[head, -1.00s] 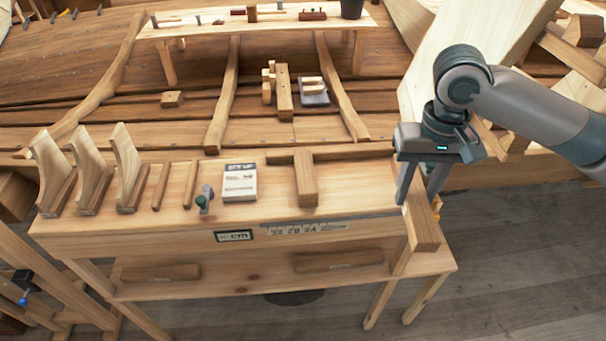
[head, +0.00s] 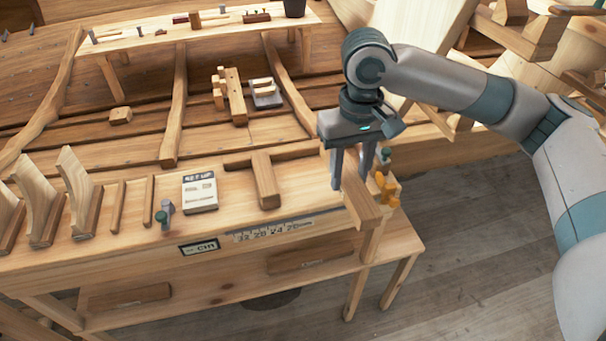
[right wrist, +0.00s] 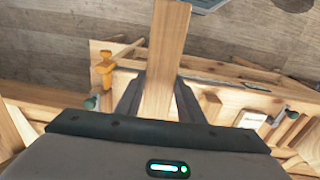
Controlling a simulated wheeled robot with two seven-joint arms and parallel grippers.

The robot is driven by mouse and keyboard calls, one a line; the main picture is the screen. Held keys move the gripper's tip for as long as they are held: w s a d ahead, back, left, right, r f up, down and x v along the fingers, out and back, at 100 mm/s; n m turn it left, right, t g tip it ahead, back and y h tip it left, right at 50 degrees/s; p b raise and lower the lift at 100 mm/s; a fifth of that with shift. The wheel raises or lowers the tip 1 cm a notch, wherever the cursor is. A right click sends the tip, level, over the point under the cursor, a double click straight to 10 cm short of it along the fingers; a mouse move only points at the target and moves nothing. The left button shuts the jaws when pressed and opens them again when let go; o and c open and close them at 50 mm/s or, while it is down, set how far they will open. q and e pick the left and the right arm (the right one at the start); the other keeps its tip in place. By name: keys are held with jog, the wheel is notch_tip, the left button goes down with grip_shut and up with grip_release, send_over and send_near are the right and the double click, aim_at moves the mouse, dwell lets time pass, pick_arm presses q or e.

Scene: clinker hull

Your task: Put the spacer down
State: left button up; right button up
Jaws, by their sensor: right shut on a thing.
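My right gripper (head: 354,172) points down over the right end of the workbench (head: 225,232). It is shut on a plain wooden bar, which I take to be the spacer (head: 362,207). The spacer sticks out toward the front, past the bench's front edge. In the right wrist view the spacer (right wrist: 166,45) runs out from between the two fingers (right wrist: 157,100). I cannot tell whether its underside touches the bench. My left gripper is not in view.
An orange clamp (head: 386,188) and a green-knobbed piece stand just right of the gripper. Left of it, a wooden block (head: 266,180) lies against a strip, then a set-up card (head: 200,191). A ruler (head: 275,230) marks the front edge. The plank hull rises behind.

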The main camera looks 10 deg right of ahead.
jog(key=w+n, duration=0.4)
jog(key=w+a+n, duration=0.1)
jog(key=w+n, duration=0.2)
jog(key=shift+r+b, duration=0.2)
jog(key=shift+b, duration=0.1)
jog(key=w+n, duration=0.8)
jog(key=n, duration=0.2)
jog(key=shift+n+b, duration=0.3)
jog(key=shift+n, duration=0.1)
jog(key=shift+w+a+f, duration=0.1)
jog(key=shift+f, duration=0.05)
notch_tip(320, 180, down, 6)
jog(key=shift+r+p, duration=0.25)
jog(key=shift+p, duration=0.9)
jog(key=shift+f, duration=0.4)
